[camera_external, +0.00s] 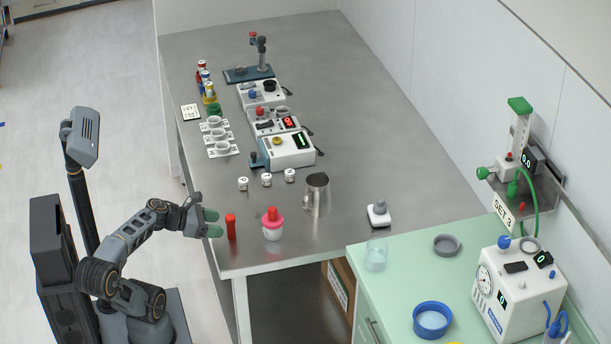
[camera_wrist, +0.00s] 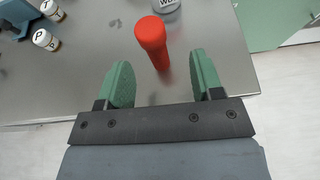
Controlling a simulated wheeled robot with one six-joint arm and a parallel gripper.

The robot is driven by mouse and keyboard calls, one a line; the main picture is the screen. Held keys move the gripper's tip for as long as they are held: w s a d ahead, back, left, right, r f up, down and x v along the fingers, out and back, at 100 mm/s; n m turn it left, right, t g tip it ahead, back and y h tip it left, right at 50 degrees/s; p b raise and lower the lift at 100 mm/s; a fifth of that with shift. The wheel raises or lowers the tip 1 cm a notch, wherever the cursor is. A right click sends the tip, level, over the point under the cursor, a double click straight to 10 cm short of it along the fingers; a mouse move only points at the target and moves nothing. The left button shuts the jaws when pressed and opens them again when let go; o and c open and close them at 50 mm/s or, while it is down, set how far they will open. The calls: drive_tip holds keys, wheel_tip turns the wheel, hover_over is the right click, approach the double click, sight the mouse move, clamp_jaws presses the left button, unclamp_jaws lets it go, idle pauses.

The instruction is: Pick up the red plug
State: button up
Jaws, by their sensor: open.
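The red plug (camera_external: 231,227) stands upright near the front left edge of the steel table. In the wrist view the red plug (camera_wrist: 152,38) is seen from above, just past the fingertips and roughly midway between them. My gripper (camera_external: 212,223) is at the table edge, left of the plug, with its green fingers apart. In the wrist view my gripper (camera_wrist: 162,75) is open and empty, and no contact with the plug shows.
Small labelled jars (camera_external: 266,180) stand in a row farther back. The green counter (camera_external: 400,262) adjoins at the right.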

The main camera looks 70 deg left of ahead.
sight(231, 224)
drive_tip(key=shift+a+b+x, duration=0.15)
drive_tip(key=shift+b+x, duration=0.15)
drive_tip(key=shift+x, duration=1.05)
drive_tip(key=shift+a+b+x, duration=0.1)
drive_tip(key=shift+b+x, duration=0.15)
drive_tip(key=shift+x, duration=1.1)
drive_tip(key=shift+r, duration=0.1)
drive_tip(key=c, duration=1)
